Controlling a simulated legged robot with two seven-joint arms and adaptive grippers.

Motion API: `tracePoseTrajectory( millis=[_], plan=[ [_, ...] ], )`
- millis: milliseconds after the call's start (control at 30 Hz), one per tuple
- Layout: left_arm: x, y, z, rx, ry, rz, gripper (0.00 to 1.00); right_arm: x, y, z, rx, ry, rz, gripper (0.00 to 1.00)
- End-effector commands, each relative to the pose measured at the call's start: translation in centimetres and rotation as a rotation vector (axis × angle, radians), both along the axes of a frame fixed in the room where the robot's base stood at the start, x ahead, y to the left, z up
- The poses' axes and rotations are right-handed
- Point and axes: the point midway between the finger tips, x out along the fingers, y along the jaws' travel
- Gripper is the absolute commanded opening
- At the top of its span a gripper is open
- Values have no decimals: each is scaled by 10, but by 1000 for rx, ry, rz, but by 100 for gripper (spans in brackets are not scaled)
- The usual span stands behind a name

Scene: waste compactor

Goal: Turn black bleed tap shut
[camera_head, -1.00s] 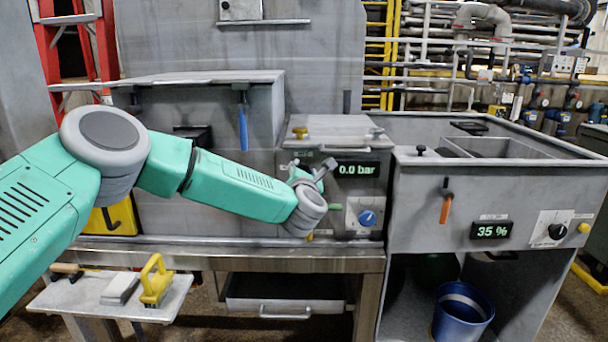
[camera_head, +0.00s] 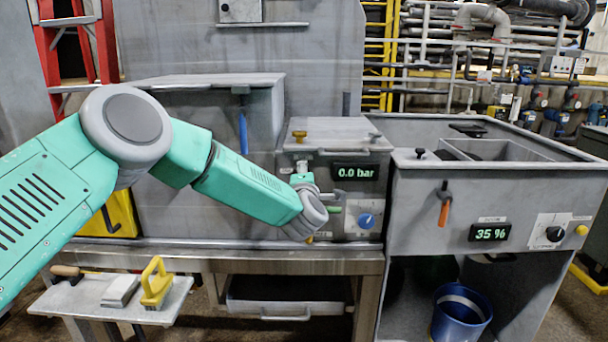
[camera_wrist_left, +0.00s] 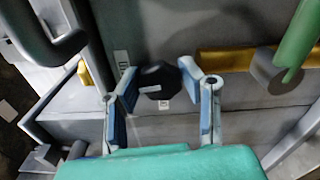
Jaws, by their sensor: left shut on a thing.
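The black tap (camera_wrist_left: 160,84), a small faceted knob with a white mark, sits between the fingers of my left gripper (camera_wrist_left: 157,88) in the left wrist view. The gripper is shut on it, with one blue-padded finger on each side. In the head view my left wrist reaches the front of the grey unit with the 0.0 bar display (camera_head: 355,172) and hides the tap and fingertips. My right gripper is in neither view.
A green lever (camera_wrist_left: 297,40) and a yellow part (camera_wrist_left: 225,61) are close to the right finger in the wrist view. A blue knob (camera_head: 367,220) is right of my wrist. A side shelf (camera_head: 90,298) holds a yellow-handled tool (camera_head: 156,283).

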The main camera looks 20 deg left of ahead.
Motion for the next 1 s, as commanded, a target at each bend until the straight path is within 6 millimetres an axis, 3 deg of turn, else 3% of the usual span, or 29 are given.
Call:
tracePoseTrajectory(
  millis=[333, 867, 900, 933, 1000],
  plan=[
    [-1, -3, -7, 125, 48, -7, 5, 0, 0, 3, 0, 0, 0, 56],
    [-2, -3, -9, 143, 57, -9, 5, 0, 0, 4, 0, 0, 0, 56],
    [-2, -4, -9, 143, 57, -9, 48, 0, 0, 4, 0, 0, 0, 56],
    [-2, -3, -9, 143, 57, -9, 55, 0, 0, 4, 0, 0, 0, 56],
    [-1, -3, -7, 143, 54, -6, 55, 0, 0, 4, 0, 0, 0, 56]
  ],
)
